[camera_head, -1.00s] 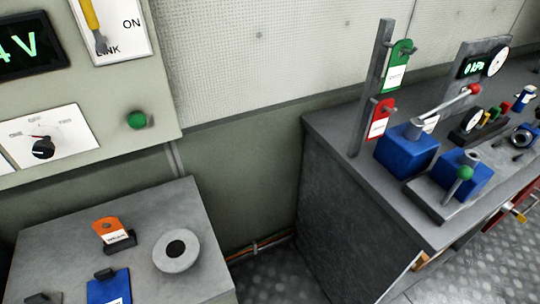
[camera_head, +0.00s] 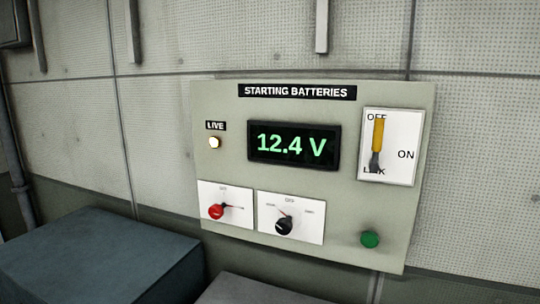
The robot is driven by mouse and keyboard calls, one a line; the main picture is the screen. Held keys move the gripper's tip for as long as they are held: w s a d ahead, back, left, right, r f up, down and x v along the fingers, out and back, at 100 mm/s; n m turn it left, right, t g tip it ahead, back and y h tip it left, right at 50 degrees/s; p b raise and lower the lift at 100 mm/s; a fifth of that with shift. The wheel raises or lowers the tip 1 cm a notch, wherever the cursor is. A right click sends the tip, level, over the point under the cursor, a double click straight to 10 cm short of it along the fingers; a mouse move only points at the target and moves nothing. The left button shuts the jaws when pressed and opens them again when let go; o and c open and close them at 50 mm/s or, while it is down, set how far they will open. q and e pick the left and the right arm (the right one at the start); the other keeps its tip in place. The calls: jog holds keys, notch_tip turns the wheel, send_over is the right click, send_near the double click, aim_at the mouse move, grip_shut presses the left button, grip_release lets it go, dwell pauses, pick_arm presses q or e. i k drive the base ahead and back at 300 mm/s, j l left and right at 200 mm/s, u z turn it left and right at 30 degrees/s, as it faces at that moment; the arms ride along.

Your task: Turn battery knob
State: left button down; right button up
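The starting batteries panel (camera_head: 345,215) is mounted on the wall in the middle of the head view. A red knob (camera_head: 217,211) sits on a white plate at its lower left, with its pointer toward the right. A black knob (camera_head: 284,226) sits on the white plate beside it, with a red pointer toward the upper left. The display (camera_head: 293,145) reads 12.4 V. A yellow-handled lever (camera_head: 378,140) on a plate marked OFF, ON and LINK stands upright at the right. Neither of my grippers is in view.
A small lit lamp (camera_head: 214,143) is under the LIVE label, and a green button (camera_head: 370,239) is at the panel's lower right. A blue-grey box top (camera_head: 100,258) lies at the lower left, with a grey surface (camera_head: 250,290) below the panel. Pipes run along the left wall.

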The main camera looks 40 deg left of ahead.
aim_at(284, 226)
jog(key=j+u, duration=0.15)
jog(key=u, duration=1)
